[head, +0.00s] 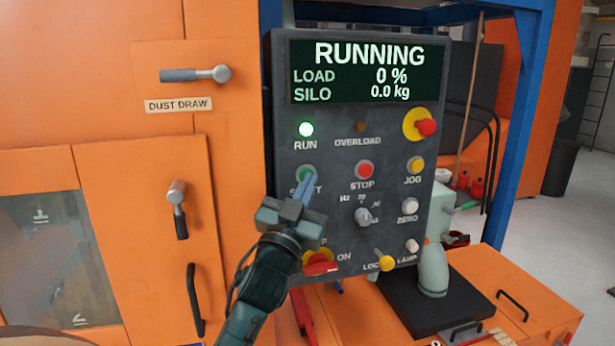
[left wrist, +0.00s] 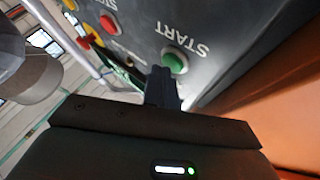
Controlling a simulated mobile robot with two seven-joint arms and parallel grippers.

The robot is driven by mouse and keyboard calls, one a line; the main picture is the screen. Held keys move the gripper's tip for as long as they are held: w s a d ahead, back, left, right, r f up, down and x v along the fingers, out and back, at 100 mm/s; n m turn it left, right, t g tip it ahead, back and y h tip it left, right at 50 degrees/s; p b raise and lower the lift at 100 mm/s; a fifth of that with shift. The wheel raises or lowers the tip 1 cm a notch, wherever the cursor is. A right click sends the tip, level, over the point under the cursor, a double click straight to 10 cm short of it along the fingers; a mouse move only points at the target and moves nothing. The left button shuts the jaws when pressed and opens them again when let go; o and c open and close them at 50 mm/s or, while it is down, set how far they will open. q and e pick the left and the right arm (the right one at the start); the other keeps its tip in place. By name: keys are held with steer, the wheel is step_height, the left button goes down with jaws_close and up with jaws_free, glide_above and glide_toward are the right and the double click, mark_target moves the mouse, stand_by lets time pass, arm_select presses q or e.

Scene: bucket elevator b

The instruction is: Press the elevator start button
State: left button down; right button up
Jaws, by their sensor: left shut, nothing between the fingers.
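The green START button (head: 305,173) is on the grey control panel (head: 345,190), left of the red STOP button (head: 364,170). My left gripper (head: 310,177) is shut and empty, with its fingertips over the lower part of the START button and its label. The START button (left wrist: 175,62) also shows in the left wrist view, just beyond the left gripper's fingertips (left wrist: 162,74); whether they touch cannot be told. The panel display (head: 370,70) reads RUNNING, LOAD 0 %, SILO 0.0 kg. The RUN lamp (head: 306,129) glows green. My right gripper is not in view.
A red emergency knob (head: 426,127) on a yellow base, a yellow JOG button (head: 416,165), a rotary dial (head: 363,215) and a red-and-yellow ON switch (head: 319,262) share the panel. Orange cabinet doors (head: 145,230) with handles stand left. A blue post (head: 520,120) stands right.

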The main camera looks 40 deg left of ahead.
arm_select(q)
steer(key=shift+s+d, duration=0.4)
steer(key=s+d, duration=0.3)
steer(key=shift+s+d, duration=0.1)
steer(key=shift+d, duration=0.3)
steer(key=shift+f, duration=0.1)
stand_by(0.8)
